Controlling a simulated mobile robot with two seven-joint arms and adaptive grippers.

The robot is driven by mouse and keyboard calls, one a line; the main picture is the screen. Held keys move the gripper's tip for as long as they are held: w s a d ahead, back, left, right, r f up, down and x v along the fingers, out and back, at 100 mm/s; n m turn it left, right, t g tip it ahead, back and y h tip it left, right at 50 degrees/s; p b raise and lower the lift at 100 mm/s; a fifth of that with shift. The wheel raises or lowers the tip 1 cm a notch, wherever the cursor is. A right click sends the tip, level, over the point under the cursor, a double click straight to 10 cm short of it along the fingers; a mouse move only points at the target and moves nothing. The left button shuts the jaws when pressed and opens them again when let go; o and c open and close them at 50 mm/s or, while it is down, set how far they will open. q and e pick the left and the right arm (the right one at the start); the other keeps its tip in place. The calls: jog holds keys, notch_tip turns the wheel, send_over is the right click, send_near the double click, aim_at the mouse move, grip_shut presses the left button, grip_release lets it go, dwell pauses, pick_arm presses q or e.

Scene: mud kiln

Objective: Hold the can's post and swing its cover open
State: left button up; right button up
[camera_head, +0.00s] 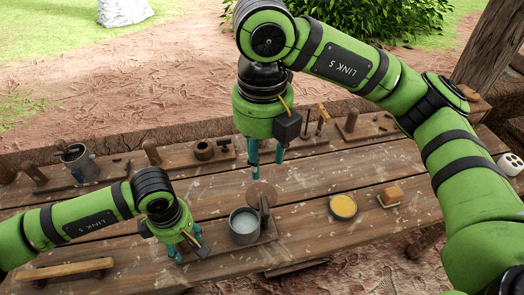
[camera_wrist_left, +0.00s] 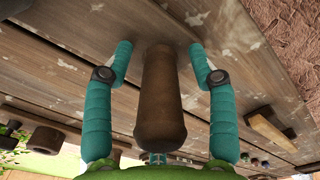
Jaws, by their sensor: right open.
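The grey metal can (camera_head: 244,228) stands on a wooden base board (camera_head: 226,246), its top showing a pale grey round surface. A brown disc (camera_head: 262,190), seemingly the cover, shows behind its rim, beside a dark upright piece (camera_head: 264,209); how they join is unclear. My left gripper (camera_head: 187,250) is low at the can's left. In the left wrist view a brown wooden post (camera_wrist_left: 161,105) stands between its spread fingers, with gaps on both sides. The head view hides this post. My right gripper (camera_head: 266,165) is open and empty, pointing down above and behind the disc.
A yellow-filled round tin (camera_head: 343,207) and a tan block (camera_head: 391,195) lie to the right on the table (camera_head: 310,245). A wooden bar (camera_head: 65,268) lies at the front left. A grey mug (camera_head: 79,163) and several wooden tools line the back.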

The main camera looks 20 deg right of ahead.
pick_arm(q)
notch_tip(320, 180, up, 12)
jog(key=shift+r, duration=0.1)
dwell(0.5)
jog(key=shift+s, duration=0.1)
